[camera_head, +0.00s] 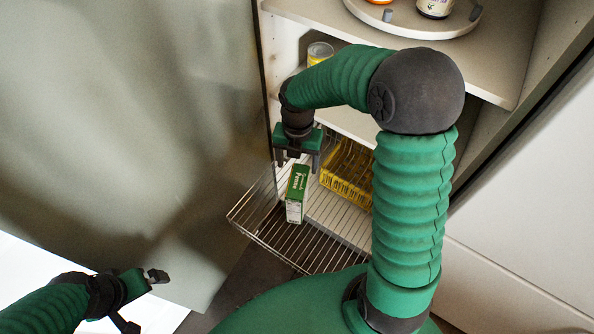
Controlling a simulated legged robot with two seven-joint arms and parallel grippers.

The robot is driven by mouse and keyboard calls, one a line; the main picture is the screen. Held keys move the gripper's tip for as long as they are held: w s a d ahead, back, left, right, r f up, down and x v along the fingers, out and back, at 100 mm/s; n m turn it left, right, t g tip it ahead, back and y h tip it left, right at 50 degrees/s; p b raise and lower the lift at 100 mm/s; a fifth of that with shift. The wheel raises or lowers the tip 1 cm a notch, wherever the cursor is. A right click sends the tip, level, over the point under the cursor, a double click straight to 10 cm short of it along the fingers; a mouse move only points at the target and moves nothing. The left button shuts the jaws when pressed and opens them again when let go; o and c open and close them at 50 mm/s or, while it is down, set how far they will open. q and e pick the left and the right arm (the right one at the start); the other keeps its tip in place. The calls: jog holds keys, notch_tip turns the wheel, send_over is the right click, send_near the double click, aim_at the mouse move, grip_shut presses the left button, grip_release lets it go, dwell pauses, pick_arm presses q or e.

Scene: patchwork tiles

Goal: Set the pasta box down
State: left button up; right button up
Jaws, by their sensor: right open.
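The pasta box (297,194) is green and white and stands upright on a wire pull-out shelf (322,232) in the open cabinet. My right gripper (297,163) hangs just above the box with its fingers apart. The box top is close below the fingers; I cannot tell whether they touch it. My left gripper (143,300) is at the lower left, far from the box, and its two fingers are spread apart with nothing between them.
A yellow basket (347,172) stands right of the box on the wire shelf. A can (319,54) is on a shelf above. A round turntable (412,22) with jars is at the top. A large grey-green panel (130,120) stands left of the cabinet.

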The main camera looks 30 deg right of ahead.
jog(key=shift+s+a+r+m, duration=0.1)
jog(key=shift+s+a+m, duration=0.2)
jog(key=shift+m, duration=0.4)
jog(key=s+a+m+t, duration=0.1)
jog(key=s+a+m, duration=0.2)
jog(key=m, duration=0.9)
jog(key=s+a+m+t, duration=0.1)
jog(key=s+a+m, duration=0.2)
jog(key=m, duration=1)
jog(key=shift+s+a+t, duration=0.3)
jog(key=shift+s+a, duration=0.1)
jog(key=shift+s, duration=1)
jog(key=shift+r, duration=0.1)
